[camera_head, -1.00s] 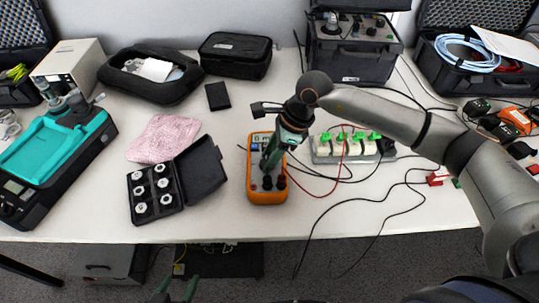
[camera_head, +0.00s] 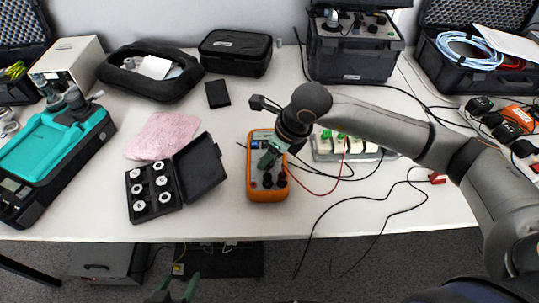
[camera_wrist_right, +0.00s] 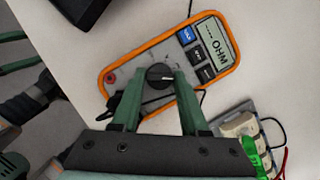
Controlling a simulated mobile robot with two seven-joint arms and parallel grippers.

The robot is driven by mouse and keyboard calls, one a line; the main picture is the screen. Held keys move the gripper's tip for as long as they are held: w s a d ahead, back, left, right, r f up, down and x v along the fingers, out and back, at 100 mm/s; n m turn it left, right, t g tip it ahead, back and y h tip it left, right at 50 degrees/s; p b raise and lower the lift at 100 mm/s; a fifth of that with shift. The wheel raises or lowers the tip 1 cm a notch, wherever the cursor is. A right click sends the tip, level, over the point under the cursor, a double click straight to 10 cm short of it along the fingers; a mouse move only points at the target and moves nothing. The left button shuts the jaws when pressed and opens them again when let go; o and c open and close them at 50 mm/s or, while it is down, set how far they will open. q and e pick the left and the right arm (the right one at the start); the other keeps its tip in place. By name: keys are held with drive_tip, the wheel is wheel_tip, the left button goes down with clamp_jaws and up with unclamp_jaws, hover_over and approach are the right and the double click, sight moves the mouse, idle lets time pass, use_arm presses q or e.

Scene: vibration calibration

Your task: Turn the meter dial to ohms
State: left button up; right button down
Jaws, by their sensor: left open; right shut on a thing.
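The orange meter (camera_head: 253,192) lies on the table in the head view, with my right gripper (camera_head: 267,163) over its face. In the right wrist view the meter (camera_wrist_right: 130,75) has a black round dial (camera_wrist_right: 159,73) with a pale pointer mark. The fingers of my right gripper (camera_wrist_right: 160,82) stand on both sides of the dial and are shut on it. The meter's display (camera_wrist_right: 216,40) reads "OHM" with dashes. My left gripper (camera_head: 177,290) is open and empty at the bottom of the head view, beyond the table's front edge.
A black case of round weights (camera_head: 152,192) lies open left of the meter. A white block with green clips (camera_head: 323,146) stands to the right, with black and red leads (camera_head: 318,192) around it. The front table strip is mostly clear.

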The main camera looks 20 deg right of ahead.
use_arm(q)
drive_tip(key=shift+s+f, duration=0.1)
drive_tip(key=shift+f, duration=0.1)
use_arm(e)
drive_tip(key=shift+m, duration=0.4)
use_arm(q)
drive_tip(key=shift+s+a+f, duration=0.1)
drive_tip(key=shift+s+f, duration=0.05)
drive_tip(key=shift+s, duration=0.15)
use_arm(e)
drive_tip(key=shift+c, duration=2.1)
unclamp_jaws()
use_arm(q)
drive_tip(key=shift+w, duration=0.25)
use_arm(e)
drive_tip(key=shift+r, duration=0.3)
use_arm(q)
drive_tip(key=shift+r+p, duration=0.3)
drive_tip(key=shift+r, duration=0.2)
use_arm(e)
drive_tip(key=v, duration=1.2)
drive_tip(key=shift+s, duration=0.15)
